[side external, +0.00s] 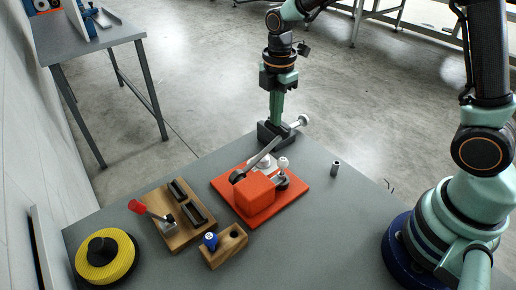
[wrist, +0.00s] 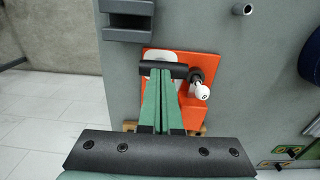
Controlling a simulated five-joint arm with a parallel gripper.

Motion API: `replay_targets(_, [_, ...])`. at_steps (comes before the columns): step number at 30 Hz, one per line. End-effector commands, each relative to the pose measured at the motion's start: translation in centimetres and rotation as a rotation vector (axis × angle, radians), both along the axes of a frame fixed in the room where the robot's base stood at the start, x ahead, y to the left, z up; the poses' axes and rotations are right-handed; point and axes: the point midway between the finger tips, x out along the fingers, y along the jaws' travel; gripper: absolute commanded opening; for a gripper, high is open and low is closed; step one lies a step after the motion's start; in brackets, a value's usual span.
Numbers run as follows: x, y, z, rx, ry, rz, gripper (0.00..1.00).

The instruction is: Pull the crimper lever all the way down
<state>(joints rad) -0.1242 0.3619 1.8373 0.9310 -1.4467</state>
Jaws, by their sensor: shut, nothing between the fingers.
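The crimper (side external: 255,196) has an orange body on an orange base plate.
A dark notched block (side external: 268,132) stands at the table's far corner. A small metal cylinder (side external: 336,168) stands right of the crimper. Wooden holders (side external: 224,246), a red-handled switch (side external: 138,207) and a yellow-black disc (side external: 106,258) are on the left. The right tabletop is mostly clear.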

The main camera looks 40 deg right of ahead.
Motion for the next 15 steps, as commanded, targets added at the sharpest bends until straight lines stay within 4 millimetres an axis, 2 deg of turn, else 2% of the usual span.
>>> replay_targets(6, [-0.1,-1.5,-2.5,-0.001,0.009,-0.003,0.0])
replay_targets(15, [-0.2,-2.3,-4.5,-0.001,0.011,-0.002,0.0])
